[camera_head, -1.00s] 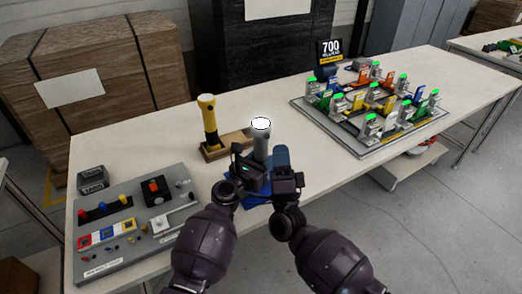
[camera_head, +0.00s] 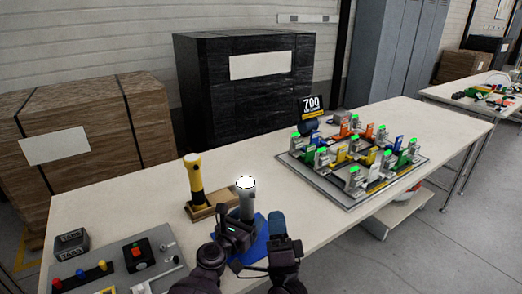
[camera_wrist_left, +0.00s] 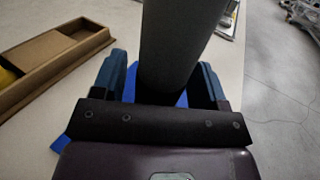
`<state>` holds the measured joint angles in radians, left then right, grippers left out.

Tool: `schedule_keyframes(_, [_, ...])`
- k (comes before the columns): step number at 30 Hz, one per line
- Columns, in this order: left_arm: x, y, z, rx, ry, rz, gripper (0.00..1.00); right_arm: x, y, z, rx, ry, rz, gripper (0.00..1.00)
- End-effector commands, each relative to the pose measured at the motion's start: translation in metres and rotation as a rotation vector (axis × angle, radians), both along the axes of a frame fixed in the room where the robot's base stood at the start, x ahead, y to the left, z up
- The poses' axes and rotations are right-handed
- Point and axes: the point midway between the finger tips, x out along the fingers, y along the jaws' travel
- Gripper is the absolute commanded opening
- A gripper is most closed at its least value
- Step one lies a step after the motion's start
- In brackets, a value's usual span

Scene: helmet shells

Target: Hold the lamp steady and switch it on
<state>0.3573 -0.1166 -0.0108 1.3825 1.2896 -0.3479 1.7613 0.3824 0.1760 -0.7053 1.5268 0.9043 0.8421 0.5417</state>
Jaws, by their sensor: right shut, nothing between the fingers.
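The grey lamp (camera_head: 246,199) stands upright at the blue mat (camera_head: 259,250), its round top bright white. My left gripper (camera_head: 237,228) is at the lamp's lower body. The lamp's switch cannot be made out. My right gripper (camera_head: 279,228) is shut and empty, just right of the lamp and apart from it.
A yellow lamp (camera_head: 194,178) stands in a wooden holder (camera_head: 212,210) left of the grey lamp. A control panel (camera_head: 112,266) is at the front left. A board of colourful parts (camera_head: 350,170) lies to the right. The table between is clear.

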Motion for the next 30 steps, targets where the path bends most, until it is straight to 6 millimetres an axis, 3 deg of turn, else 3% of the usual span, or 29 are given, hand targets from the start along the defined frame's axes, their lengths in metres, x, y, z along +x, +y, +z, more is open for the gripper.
schedule_keyframes(14, [-0.010,0.005,-0.001,0.000,0.001,0.001,0.72,0.000,0.000,0.000,0.000,0.000,0.000,0.00])
schedule_keyframes(30, [-0.087,0.045,-0.001,0.001,0.002,0.002,0.72,0.000,0.000,0.000,0.000,0.000,0.000,0.00])
